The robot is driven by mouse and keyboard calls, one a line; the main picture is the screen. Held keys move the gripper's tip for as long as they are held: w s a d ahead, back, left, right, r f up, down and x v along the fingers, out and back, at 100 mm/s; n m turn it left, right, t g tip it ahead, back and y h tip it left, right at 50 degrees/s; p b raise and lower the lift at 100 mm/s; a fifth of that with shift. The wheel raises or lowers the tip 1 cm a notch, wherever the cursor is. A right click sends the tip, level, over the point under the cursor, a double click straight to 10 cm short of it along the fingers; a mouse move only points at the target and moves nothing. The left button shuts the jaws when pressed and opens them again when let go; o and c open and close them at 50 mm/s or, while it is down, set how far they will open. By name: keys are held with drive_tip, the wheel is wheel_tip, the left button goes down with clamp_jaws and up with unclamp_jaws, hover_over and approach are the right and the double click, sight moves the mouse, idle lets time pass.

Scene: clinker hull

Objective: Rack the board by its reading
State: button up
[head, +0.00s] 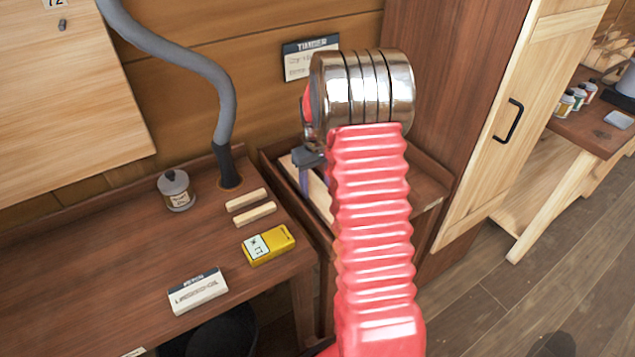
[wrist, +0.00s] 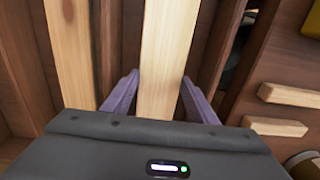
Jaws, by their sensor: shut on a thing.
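A pale wooden board (wrist: 165,45) lies between the purple fingers of my gripper (wrist: 155,98) in the wrist view. The gripper is shut on it. In the head view my gripper (head: 305,170) is low over a dark wooden rack (head: 272,172), and part of the pale board (head: 319,198) shows beside a finger. My red arm hides much of the rack. The wrist view shows dark dividers, with another pale board (wrist: 70,45) to the left. A yellow meter (head: 269,244) with a small display lies on the bench; its reading is too small to tell.
On the bench (head: 110,265) are two short wooden strips (head: 254,214), a lidded jar (head: 175,190) and a lettered card (head: 198,291). A grey hose (head: 215,85) rises behind them. A timber notice (head: 298,60) hangs behind the rack. A tall cabinet (head: 440,90) stands at right.

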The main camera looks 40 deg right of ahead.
drive_tip(key=shift+f, duration=0.3)
idle(0.6)
drive_tip(key=o, duration=1.3)
drive_tip(key=shift+r, duration=0.1)
wheel_tip(320, 180, up, 14)
drive_tip(key=shift+f, duration=0.2)
